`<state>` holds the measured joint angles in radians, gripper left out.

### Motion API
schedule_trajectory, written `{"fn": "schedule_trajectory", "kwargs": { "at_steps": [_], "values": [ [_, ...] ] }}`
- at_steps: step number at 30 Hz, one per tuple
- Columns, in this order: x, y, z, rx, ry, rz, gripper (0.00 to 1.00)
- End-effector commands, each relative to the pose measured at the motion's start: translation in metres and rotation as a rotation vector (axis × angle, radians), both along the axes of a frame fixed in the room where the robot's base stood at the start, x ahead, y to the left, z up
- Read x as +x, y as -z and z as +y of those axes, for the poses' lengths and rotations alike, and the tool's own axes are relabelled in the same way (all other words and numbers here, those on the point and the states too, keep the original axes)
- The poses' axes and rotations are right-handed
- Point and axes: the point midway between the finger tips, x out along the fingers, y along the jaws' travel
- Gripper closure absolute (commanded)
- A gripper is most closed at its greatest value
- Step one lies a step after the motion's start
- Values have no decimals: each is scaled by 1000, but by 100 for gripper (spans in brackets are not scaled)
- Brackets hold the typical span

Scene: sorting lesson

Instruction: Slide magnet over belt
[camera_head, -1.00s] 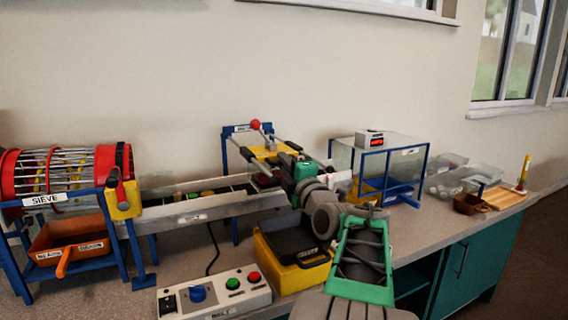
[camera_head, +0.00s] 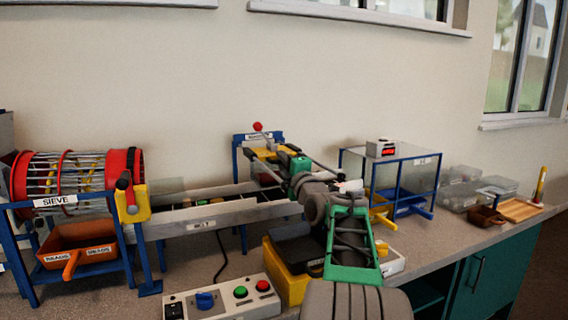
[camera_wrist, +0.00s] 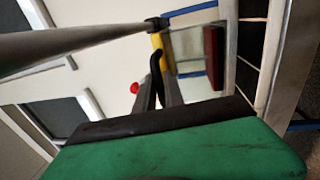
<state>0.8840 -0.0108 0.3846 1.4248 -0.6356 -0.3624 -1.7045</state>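The magnet station, a blue frame with a "MAGNET"-like label (camera_head: 258,136), spans the conveyor belt (camera_head: 208,203) in the head view. A yellow part (camera_head: 264,152) sits on its rails, and a red knob (camera_head: 257,127) rises behind. My gripper (camera_head: 272,160) reaches over the belt at this yellow part; my arm hides much of it. In the wrist view, my gripper's fingers (camera_wrist: 160,88) point at a black handle (camera_wrist: 156,62) beside a yellow bar (camera_wrist: 157,45). Whether they grip the handle is unclear. A dark red block (camera_wrist: 214,55) shows beyond.
The red sieve drum (camera_head: 75,178) with an orange tray (camera_head: 78,245) stands left. A control box (camera_head: 222,298) is at the front. A clear tank (camera_head: 395,170) in a blue frame stands right, with clear bins (camera_head: 465,190) beyond. A yellow box (camera_head: 290,285) sits below my arm.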

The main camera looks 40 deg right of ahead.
Motion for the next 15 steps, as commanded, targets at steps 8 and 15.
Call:
{"fn": "schedule_trajectory", "kwargs": {
  "at_steps": [8, 15],
  "values": [
    [-1, 1, -1, 1, 2, 1, 68],
    [-5, 1, -1, 1, 3, 1, 68]
  ]
}}
